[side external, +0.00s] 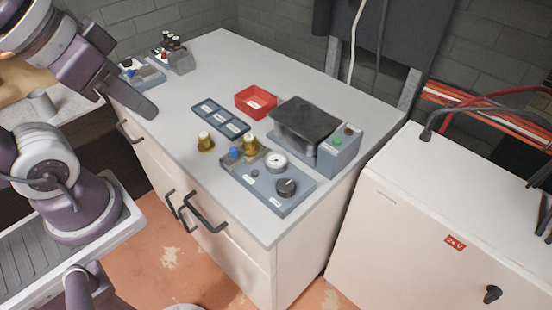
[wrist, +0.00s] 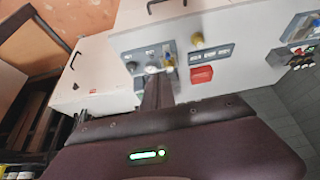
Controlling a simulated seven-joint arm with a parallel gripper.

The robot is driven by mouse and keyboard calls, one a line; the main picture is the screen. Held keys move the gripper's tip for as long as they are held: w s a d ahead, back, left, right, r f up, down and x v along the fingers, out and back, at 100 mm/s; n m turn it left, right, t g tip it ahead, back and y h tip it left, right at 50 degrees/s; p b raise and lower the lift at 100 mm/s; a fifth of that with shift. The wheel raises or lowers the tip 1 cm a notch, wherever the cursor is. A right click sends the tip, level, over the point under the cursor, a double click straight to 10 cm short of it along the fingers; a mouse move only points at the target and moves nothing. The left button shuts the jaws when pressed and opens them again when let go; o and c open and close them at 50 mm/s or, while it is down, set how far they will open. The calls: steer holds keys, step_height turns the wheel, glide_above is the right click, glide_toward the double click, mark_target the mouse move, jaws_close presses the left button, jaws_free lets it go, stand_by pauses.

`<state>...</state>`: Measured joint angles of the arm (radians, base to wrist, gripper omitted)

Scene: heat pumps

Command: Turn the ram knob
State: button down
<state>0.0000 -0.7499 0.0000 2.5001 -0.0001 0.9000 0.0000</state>
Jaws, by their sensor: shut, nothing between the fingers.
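A black round knob (side external: 287,186) sits at the front right corner of a grey-blue panel (side external: 262,195) on the bench. It also shows in the wrist view (wrist: 131,66), left of my fingers. Its label is too small to read. A white round gauge (side external: 277,160) and a small grey button are on the same panel. My gripper (side external: 150,109) is shut and empty. It is above the bench's left end, well apart from the knob. In the wrist view its fingers (wrist: 158,82) cover part of the scene beyond.
The front right bench top is clear.

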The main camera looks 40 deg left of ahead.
steer(key=c, duration=2.2)
jaws_free()
steer(key=c, duration=1.8)
jaws_free()
steer(key=shift+w+d, duration=0.15)
steer(key=o, duration=0.7)
steer(key=w+d+n, duration=0.1)
steer(key=w+d+n+g+h, duration=0.1)
steer(key=w, duration=0.1)
steer(key=w+d+n+g+h, duration=0.1)
steer(key=shift+w+f+n, duration=0.2)
steer(key=shift+w+n, duration=0.2)
steer(key=shift+o, duration=0.8)
steer(key=w+d+f+n+g, duration=0.2)
steer(key=w+d+f+n, duration=0.3)
steer(key=w+n, duration=0.1)
steer(key=shift+w+f+g, duration=0.2)
steer(key=shift+w+g, duration=0.2)
steer(key=shift+w, duration=0.25)
steer(key=n+y, duration=0.2)
steer(key=n, duration=0.4)
glide_above(286, 185)
steer(key=shift+g, duration=0.4)
step_height(286, 185, down, 9)
steer(key=shift+f, duration=0.2)
step_height(286, 185, down, 7)
steer(key=shift+r, duration=0.15)
steer(key=shift+f, duration=0.25)
jaws_close()
